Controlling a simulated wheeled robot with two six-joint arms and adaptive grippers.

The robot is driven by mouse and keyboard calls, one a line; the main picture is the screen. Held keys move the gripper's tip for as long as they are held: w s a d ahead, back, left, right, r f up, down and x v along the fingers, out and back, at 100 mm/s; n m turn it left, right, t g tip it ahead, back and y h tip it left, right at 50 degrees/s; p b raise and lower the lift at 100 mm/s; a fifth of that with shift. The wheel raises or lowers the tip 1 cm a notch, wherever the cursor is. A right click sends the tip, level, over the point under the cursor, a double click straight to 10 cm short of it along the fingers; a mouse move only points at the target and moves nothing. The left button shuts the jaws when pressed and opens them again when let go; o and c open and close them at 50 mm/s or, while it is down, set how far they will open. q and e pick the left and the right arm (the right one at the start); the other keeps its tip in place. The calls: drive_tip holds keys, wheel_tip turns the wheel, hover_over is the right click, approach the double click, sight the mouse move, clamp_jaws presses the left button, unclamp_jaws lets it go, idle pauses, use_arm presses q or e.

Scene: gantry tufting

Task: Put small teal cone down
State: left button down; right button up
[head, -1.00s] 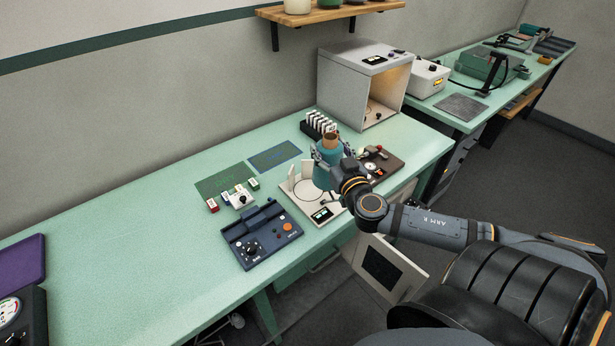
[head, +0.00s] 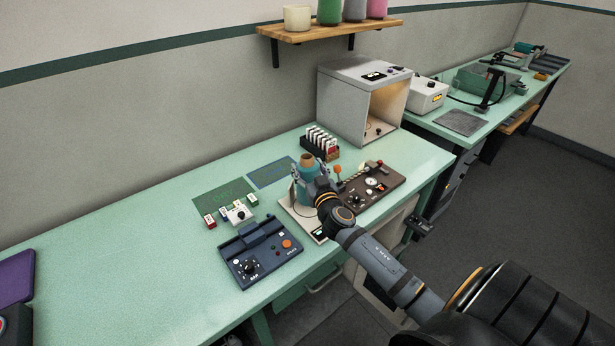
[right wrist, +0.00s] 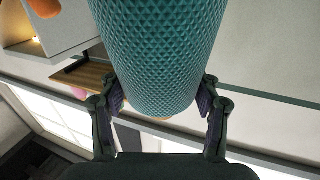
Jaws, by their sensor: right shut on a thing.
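The small teal cone (head: 303,188), with a brown top end, stands upright in my right gripper (head: 309,178) over the white device with a small display (head: 318,236). Whether its base touches the device is hidden by the gripper and arm. In the right wrist view the cone's textured teal side (right wrist: 155,50) fills the middle. The right fingers (right wrist: 160,103) close on it from both sides. My left gripper is not in view.
A dark blue control box (head: 262,252) is at the front left. A brown panel with knobs (head: 370,190) is to the right, and a rack of white tags (head: 320,143) behind.

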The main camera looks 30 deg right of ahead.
drive_tip(key=f, duration=0.3)
drive_tip(key=shift+w+f, duration=0.25)
drive_tip(key=shift+w, duration=0.05)
drive_tip(key=shift+s+a, duration=0.1)
drive_tip(key=o, duration=1.8)
drive_tip(key=shift+c, duration=0.2)
drive_tip(key=b+v, duration=0.4)
drive_tip(key=v, duration=0.8)
